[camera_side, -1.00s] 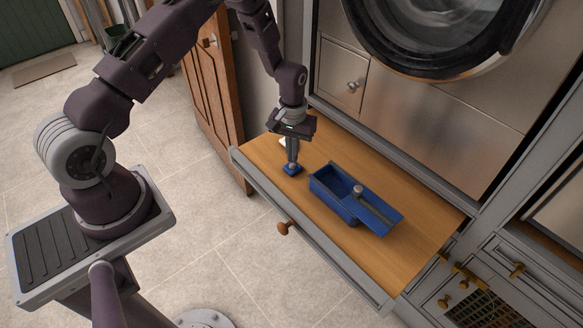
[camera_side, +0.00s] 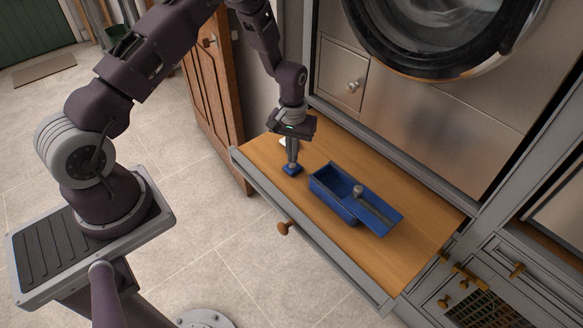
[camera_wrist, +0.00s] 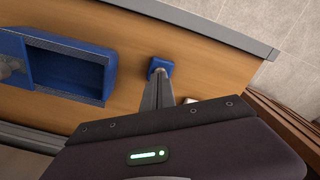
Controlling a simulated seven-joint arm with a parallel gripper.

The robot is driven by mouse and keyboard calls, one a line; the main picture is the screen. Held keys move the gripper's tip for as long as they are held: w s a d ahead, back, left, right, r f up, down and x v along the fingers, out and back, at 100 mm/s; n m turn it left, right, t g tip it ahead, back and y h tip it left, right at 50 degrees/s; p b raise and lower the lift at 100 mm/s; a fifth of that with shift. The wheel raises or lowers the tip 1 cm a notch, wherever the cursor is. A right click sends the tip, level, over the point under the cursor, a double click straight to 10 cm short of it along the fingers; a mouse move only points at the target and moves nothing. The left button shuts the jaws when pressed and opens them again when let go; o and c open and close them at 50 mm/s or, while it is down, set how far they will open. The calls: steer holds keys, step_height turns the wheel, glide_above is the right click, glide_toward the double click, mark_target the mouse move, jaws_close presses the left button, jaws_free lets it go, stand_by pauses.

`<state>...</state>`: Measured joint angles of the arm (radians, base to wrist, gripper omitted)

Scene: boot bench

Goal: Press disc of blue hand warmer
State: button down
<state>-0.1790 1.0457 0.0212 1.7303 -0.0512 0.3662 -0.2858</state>
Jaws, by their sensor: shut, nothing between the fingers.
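The blue hand warmer (camera_side: 292,170) is a small blue block lying on the wooden drawer board, left of the blue box. It also shows in the wrist view (camera_wrist: 160,64). My gripper (camera_side: 292,164) points straight down with its fingers shut and empty. Its fingertips are at the top of the hand warmer and appear to touch it. In the wrist view the fingertips (camera_wrist: 158,73) cover much of the warmer's top, so its disc is hidden.
A blue box (camera_side: 328,186) with a partly slid lid (camera_side: 379,220) and a grey knob (camera_side: 358,189) stands to the right on the board (camera_side: 419,245). A small white item (camera_side: 283,142) lies behind my gripper. The washer front (camera_side: 420,95) rises behind.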

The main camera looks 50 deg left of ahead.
steer(key=shift+f, duration=1)
stand_by(0.4)
steer(key=shift+r, duration=3.55)
step_height(320, 180, up, 11)
steer(key=m+t, duration=0.1)
glide_above(294, 173)
steer(key=s+d+r+m+t, duration=0.25)
steer(key=s+r, duration=0.45)
steer(key=r, duration=0.5)
steer(key=s+d+r+m+t, duration=0.1)
steer(key=s+r, duration=0.2)
steer(key=s, duration=0.6)
steer(key=s+d+r+m+t, duration=0.1)
steer(key=s+d+r, duration=0.1)
steer(key=s, duration=0.8)
steer(key=shift+d+r, duration=0.25)
steer(key=shift+r, duration=0.55)
